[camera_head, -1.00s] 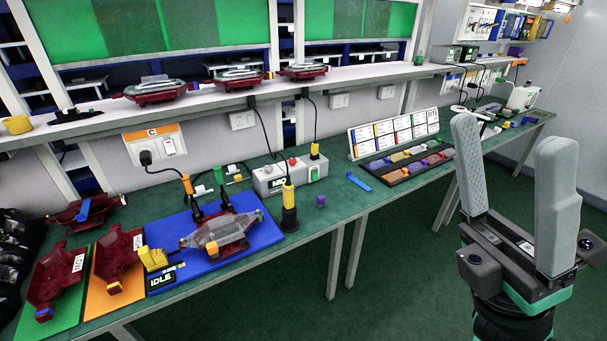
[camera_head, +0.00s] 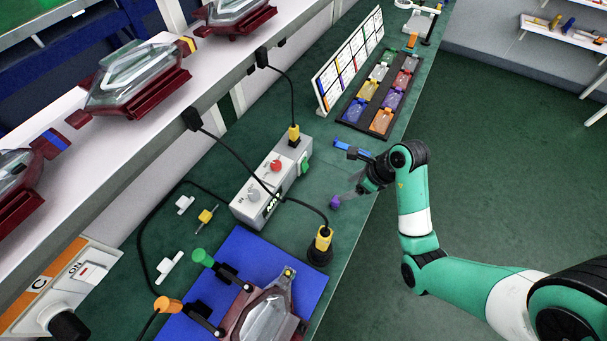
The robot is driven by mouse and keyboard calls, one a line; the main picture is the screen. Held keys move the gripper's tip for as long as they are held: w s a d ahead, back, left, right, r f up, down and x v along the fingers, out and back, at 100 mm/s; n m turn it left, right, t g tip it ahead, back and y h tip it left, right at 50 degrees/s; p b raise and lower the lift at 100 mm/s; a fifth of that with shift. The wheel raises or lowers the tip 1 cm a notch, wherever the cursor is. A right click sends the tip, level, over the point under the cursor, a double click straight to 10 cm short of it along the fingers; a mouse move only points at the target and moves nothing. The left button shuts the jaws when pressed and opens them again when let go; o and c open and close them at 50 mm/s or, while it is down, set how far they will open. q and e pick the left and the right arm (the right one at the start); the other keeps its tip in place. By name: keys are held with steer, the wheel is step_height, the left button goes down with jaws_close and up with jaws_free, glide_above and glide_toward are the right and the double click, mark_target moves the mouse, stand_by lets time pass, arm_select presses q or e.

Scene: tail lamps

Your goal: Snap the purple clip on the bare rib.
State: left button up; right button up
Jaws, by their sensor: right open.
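The small purple clip (camera_head: 335,202) lies on the green bench top near its front edge. I cannot see a gap or contact between fingers and clip clearly. A clear and dark red tail lamp (camera_head: 262,318) sits on the blue mat (camera_head: 240,252), cut off by the bottom edge. I cannot tell which of its ribs is bare. My left gripper is not in view.
A blue tool (camera_head: 352,150) lies just beyond my right gripper. A dark tray (camera_head: 362,122) of coloured parts stands farther back. A grey control box (camera_head: 252,205), a yellow and black tool (camera_head: 322,245) and cables are left of the clip. Finished lamps (camera_head: 135,85) line the shelf.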

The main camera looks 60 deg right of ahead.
mark_target(336, 199)
steer(key=f+b, duration=0.6)
steer(key=b, duration=0.1)
steer(key=shift+w+a+f, duration=0.1)
steer(key=shift+w+f, duration=0.35)
steer(key=shift+w, duration=0.1)
steer(key=b+x, duration=0.3)
steer(key=x, duration=0.2)
steer(key=shift+b, duration=0.4)
steer(key=shift+c, duration=0.3)
